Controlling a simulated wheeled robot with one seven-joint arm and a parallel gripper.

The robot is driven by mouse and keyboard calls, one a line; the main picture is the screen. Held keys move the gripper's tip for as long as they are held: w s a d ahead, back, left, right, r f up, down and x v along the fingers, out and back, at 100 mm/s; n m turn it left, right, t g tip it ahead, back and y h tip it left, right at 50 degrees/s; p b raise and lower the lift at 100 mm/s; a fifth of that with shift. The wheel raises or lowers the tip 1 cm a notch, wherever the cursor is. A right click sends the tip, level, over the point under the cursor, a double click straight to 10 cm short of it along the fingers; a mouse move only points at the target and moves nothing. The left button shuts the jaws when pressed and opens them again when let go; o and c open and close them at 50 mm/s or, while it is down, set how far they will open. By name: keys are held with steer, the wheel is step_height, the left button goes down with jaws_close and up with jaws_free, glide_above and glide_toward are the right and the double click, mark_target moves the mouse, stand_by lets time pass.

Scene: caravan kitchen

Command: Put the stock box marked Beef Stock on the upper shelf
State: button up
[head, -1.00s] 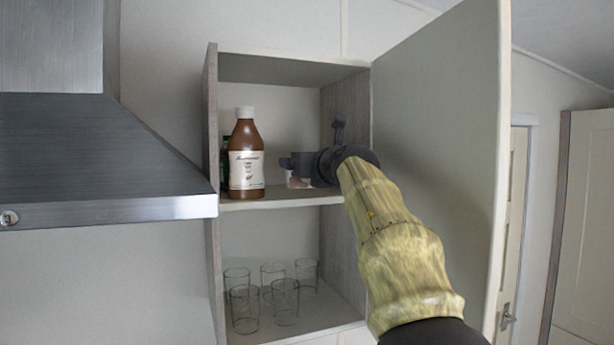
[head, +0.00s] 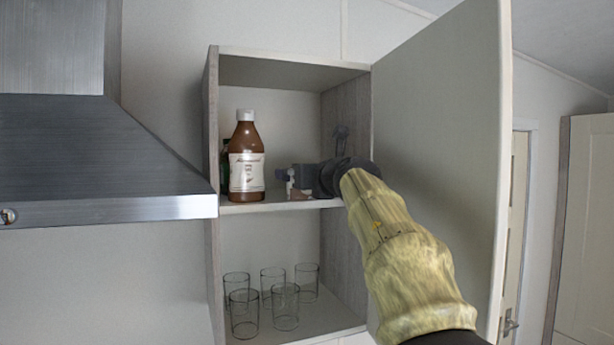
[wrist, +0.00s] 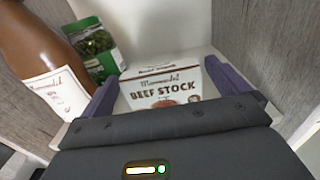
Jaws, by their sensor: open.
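The white box marked Beef Stock (wrist: 162,90) stands on the upper shelf (head: 280,206) of the open cabinet, its label facing the wrist camera. In the head view only a small part of the box (head: 299,195) shows, as my gripper covers the rest. My gripper (wrist: 160,75) is open, with one finger on each side of the box. Whether the fingers touch the box cannot be told. In the head view my gripper (head: 298,179) reaches into the upper compartment from the right.
A brown bottle (head: 246,160) stands left of the box. Several glasses (head: 285,303) stand on the lower shelf. The open cabinet door (head: 440,150) is right of my arm. The range hood (head: 90,155) is at left.

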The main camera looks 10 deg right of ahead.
steer(key=s+d+b, duration=0.2)
steer(key=s+b, duration=0.1)
steer(key=s, duration=0.8)
steer(key=shift+b, duration=0.3)
steer(key=shift+d, duration=0.1)
